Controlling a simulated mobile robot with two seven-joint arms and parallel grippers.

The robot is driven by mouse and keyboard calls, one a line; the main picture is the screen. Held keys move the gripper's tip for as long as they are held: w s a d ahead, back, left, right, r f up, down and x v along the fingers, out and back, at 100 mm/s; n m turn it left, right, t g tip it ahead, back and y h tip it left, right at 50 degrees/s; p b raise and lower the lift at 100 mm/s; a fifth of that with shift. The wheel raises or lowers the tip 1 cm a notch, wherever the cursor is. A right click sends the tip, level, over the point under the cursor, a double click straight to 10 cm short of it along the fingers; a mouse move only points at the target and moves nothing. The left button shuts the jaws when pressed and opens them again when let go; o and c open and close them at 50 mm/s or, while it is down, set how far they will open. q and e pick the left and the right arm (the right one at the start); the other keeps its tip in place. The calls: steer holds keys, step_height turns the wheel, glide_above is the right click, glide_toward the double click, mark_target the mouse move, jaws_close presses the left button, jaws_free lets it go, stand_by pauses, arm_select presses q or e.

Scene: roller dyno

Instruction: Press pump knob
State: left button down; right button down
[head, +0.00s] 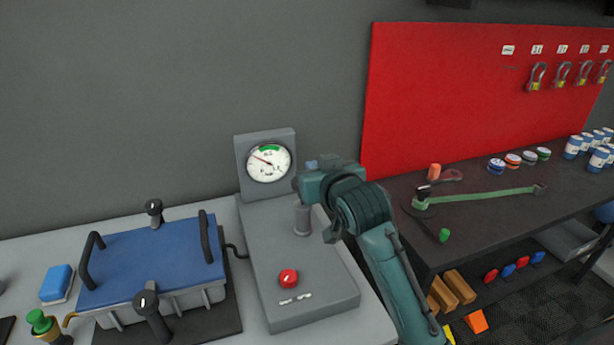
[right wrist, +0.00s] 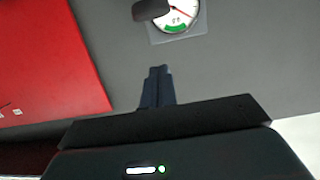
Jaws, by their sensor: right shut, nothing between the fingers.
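The pump unit (head: 262,228) is a grey box on the bench, with a round gauge (head: 268,162) on an upright panel behind it. A grey cylinder (head: 303,220) rises from its right side, seemingly the pump post. Its top is hidden behind my right gripper (head: 311,165), so I cannot tell the knob there or any contact. In the right wrist view the gripper's fingers (right wrist: 157,75) are together and empty. A dark rounded piece (right wrist: 150,8), perhaps the knob, overlaps the gauge there. My left gripper is not in view.
A red button (head: 288,278) sits on the unit's front. A blue-topped case (head: 150,262) with black handles stands to the left. A dark table (head: 470,220) with a green wrench (head: 480,198) is to the right, before a red board (head: 450,90).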

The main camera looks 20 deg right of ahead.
steer(key=x, duration=0.5)
steer(key=shift+p, duration=0.3)
step_height(320, 180, down, 3)
steer(key=shift+r, duration=0.2)
steer(key=shift+f, duration=0.7)
